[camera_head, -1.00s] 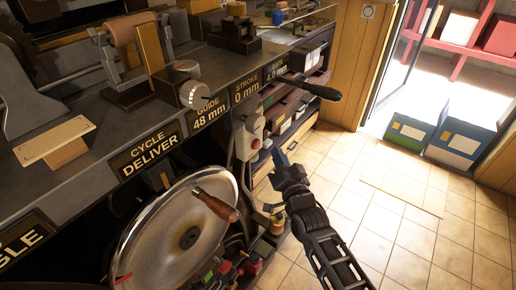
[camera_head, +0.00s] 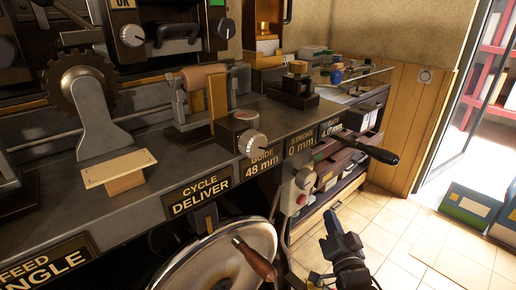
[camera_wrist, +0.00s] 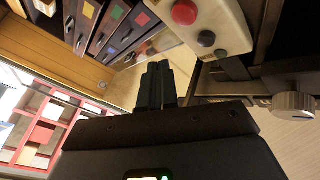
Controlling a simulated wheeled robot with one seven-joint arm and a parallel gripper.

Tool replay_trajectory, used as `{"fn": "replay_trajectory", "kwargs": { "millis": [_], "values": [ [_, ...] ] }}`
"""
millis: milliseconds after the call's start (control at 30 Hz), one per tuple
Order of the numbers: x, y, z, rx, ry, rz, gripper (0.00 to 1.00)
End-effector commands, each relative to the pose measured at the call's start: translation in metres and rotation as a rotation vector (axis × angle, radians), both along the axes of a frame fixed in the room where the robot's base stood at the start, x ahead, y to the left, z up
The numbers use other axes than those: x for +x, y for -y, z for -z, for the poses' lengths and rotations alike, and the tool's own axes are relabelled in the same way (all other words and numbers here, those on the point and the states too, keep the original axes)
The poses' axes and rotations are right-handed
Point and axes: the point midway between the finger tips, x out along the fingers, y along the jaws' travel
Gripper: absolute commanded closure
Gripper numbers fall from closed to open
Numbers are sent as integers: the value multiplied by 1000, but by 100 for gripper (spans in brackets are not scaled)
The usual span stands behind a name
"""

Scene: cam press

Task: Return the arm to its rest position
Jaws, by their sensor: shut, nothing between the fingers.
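My gripper (camera_head: 338,228) is in the lower right of the head view, in front of the press and over the tiled floor. Its fingers point up and away toward the drawers. In the wrist view the two dark fingers (camera_wrist: 158,84) lie side by side, closed, with nothing seen between them. A pale control box (camera_wrist: 213,28) with a red button and dark buttons is close by on the right of the wrist view. The same control box (camera_head: 297,192) shows just left of my gripper in the head view. The gripper appears apart from it.
The press handwheel (camera_head: 215,262) with its wooden handle (camera_head: 254,262) is left of my gripper. A black-handled lever (camera_head: 372,152) sticks out above it. Open drawers (camera_head: 345,165) stand behind. The tiled floor (camera_head: 400,222) to the right is clear, with bins (camera_head: 470,205) by the doorway.

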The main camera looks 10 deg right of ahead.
Motion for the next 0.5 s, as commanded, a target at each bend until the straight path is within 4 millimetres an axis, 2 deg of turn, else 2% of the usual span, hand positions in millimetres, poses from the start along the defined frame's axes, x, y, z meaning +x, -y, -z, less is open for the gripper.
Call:
{"fn": "replay_trajectory", "kwargs": {
  "millis": [67, 167, 333, 500],
  "values": [
    [-9, -3, 3, -5, -8, -1, 100],
    [-34, -12, 10, -24, -29, -4, 100],
    [-108, -32, 21, -88, -87, -14, 100],
    [-185, -48, 19, -167, -148, -27, 100]
  ]
}}
